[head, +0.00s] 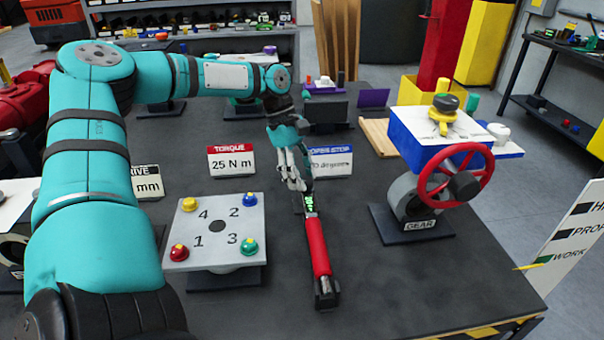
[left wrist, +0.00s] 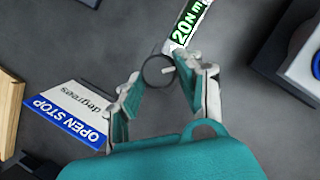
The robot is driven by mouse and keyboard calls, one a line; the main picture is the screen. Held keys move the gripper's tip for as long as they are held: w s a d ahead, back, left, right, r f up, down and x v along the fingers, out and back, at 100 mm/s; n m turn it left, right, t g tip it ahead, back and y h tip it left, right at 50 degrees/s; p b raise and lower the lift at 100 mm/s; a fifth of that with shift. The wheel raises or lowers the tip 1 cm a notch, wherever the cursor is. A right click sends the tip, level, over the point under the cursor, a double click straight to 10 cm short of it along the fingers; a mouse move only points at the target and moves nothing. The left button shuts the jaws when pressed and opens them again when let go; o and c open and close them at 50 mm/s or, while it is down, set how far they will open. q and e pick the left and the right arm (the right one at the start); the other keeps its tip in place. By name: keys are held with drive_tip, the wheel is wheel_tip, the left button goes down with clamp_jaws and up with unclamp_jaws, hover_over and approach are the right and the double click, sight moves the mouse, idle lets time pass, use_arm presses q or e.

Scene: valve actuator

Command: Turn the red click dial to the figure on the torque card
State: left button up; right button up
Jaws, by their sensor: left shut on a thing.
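The torque card (head: 232,161) stands on the table and reads 25 N m. A torque wrench with a red handle (head: 318,250) lies on the table. Its green display (head: 309,203) reads 20 N m in the left wrist view (left wrist: 187,24). My left gripper (head: 299,184) is at the wrench's far end, fingers down. In the left wrist view its fingers (left wrist: 160,78) are shut on a round dial (left wrist: 158,70) beside the display. The dial looks like a dark ring with a pale mark, not red; the fingers partly hide it. My right gripper is not in view.
An open stop card (head: 331,162) stands just right of my left gripper. A numbered plate with coloured knobs (head: 217,226) is to the left. A gear valve with a red handwheel (head: 456,176) stands to the right. The table is clear around the wrench handle.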

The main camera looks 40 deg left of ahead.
use_arm(q)
drive_tip(key=m, duration=0.1)
drive_tip(key=m+g, duration=0.1)
drive_tip(key=m, duration=0.2)
drive_tip(key=shift+w+m+g, duration=0.25)
drive_tip(key=shift+m+g, duration=0.15)
drive_tip(key=shift+w+d+m+g+y, duration=0.1)
drive_tip(key=shift+m+g+y, duration=0.2)
drive_tip(key=shift+m, duration=0.65)
drive_tip(key=shift+w+m+g+y, duration=0.1)
drive_tip(key=shift+m+g, duration=0.3)
drive_tip(key=shift+m, duration=0.55)
drive_tip(key=o, duration=1.2)
drive_tip(key=shift+c, duration=0.2)
drive_tip(key=v, duration=1.2)
drive_tip(key=shift+d, duration=0.1)
